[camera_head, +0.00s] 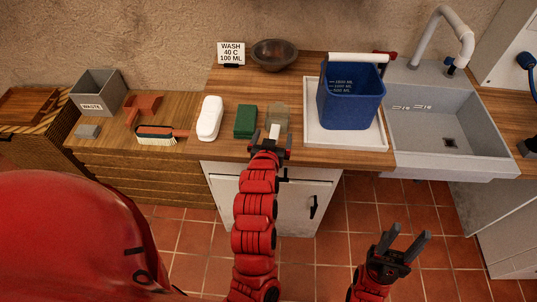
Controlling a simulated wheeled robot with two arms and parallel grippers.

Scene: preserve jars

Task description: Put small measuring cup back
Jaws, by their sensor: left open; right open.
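A small, pale, see-through cup (278,112), which looks like the small measuring cup, stands on the wooden counter right of a green block. A short white piece (274,131) shows between it and my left gripper; I cannot tell whether it is the cup's handle. My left gripper (271,138) is open at the counter's front edge, just in front of the cup. Whether its fingers touch anything is unclear. My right gripper (409,234) is open and empty, low in front of the counter over the tiled floor.
A blue measuring bucket (350,100) stands in a white tray (313,128) beside the grey sink (420,120). Left of the cup are the green block (245,120), a white case (209,118) and a brush (158,132). A dark bowl (275,53) and a sign (231,52) stand behind.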

